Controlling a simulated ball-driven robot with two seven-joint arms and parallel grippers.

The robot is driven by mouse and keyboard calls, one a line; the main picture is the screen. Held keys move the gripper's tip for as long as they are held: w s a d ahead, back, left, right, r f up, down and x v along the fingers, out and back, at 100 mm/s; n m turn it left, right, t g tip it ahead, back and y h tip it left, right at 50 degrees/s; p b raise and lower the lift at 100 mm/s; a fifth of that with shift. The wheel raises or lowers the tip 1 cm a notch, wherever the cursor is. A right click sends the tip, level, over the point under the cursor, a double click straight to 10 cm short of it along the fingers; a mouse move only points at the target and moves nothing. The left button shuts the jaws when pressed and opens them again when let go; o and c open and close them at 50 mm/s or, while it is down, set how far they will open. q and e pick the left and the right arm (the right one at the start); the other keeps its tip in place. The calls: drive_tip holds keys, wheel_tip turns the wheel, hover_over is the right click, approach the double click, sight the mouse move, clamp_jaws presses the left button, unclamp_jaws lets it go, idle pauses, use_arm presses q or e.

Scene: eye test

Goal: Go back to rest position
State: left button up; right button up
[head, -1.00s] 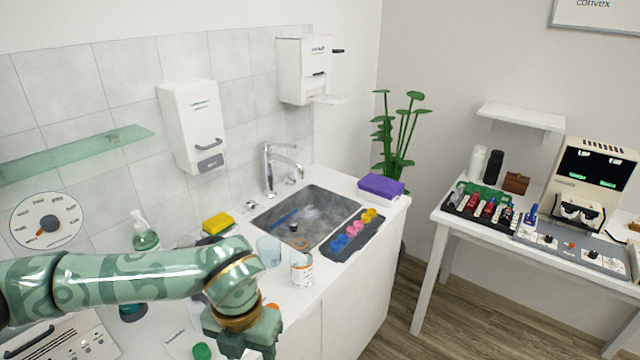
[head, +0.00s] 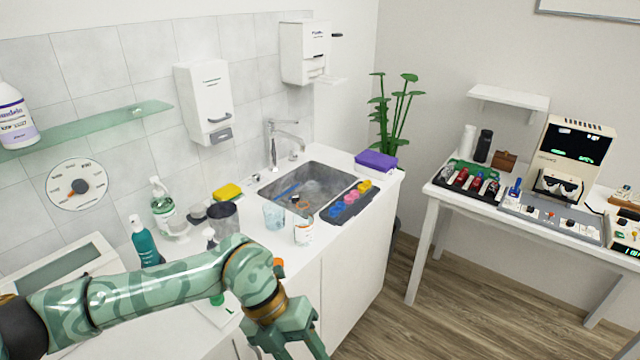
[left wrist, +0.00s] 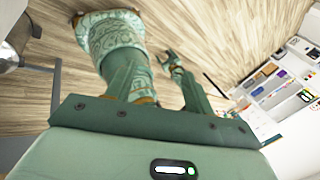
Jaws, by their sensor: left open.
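My left gripper (head: 287,342) is at the bottom of the head view, in front of the white counter. Its fingers point down, spread apart, with nothing seen between them. The fingertips are partly cut off by the picture's lower edge. In the left wrist view its green fingers (left wrist: 160,88) reach out over the wooden floor, and a patterned green part of my body shows beyond them. A small claw-like shape there may be my right gripper, but its jaws are unclear. My right arm is not in the head view.
The counter has a sink (head: 310,190), a clear cup (head: 274,216), a white jar (head: 303,231), a teal bottle (head: 145,243) and a soap bottle (head: 163,208) near my left arm. A white side table (head: 440,196) with instruments stands at right. The floor (head: 440,310) between is clear.

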use_arm(q)
drive_tip(key=w+d+f+n+t+h, duration=0.3)
drive_tip(key=w+d+n+h, duration=0.2)
drive_tip(key=d+n+h, duration=0.4)
drive_tip(key=w+a+f+n+t+h, duration=0.1)
drive_tip(key=w+a+f+n+t, duration=0.2)
drive_tip(key=a+f+n+t, duration=0.2)
drive_tip(key=s+a+f+n+t+y, duration=0.2)
drive_tip(key=a+f+n+t+y, duration=0.15)
drive_tip(key=a+f+n, duration=0.4)
drive_tip(key=s+a+f+n+t+y, duration=0.2)
drive_tip(key=a+f+n+y, duration=0.25)
drive_tip(key=f, duration=0.65)
drive_tip(key=s+a+f+n+g+y, duration=0.25)
drive_tip(key=s+a+f, duration=0.25)
drive_tip(key=s+f, duration=0.25)
drive_tip(key=s+a+f+n+g+y, duration=0.1)
drive_tip(key=s+a+f+n+y, duration=0.2)
drive_tip(key=s+f, duration=0.4)
drive_tip(key=s+a+f+n+g+y, duration=0.1)
drive_tip(key=s+a+f+g, duration=0.1)
drive_tip(key=s, duration=1.1)
drive_tip(key=s+a+f+n+g, duration=0.2)
drive_tip(key=s+a+f+g, duration=0.1)
drive_tip(key=s, duration=1)
drive_tip(key=shift+s+a+g+y, duration=0.35)
drive_tip(key=shift+s+a+g, duration=0.05)
drive_tip(key=shift+a+g, duration=0.2)
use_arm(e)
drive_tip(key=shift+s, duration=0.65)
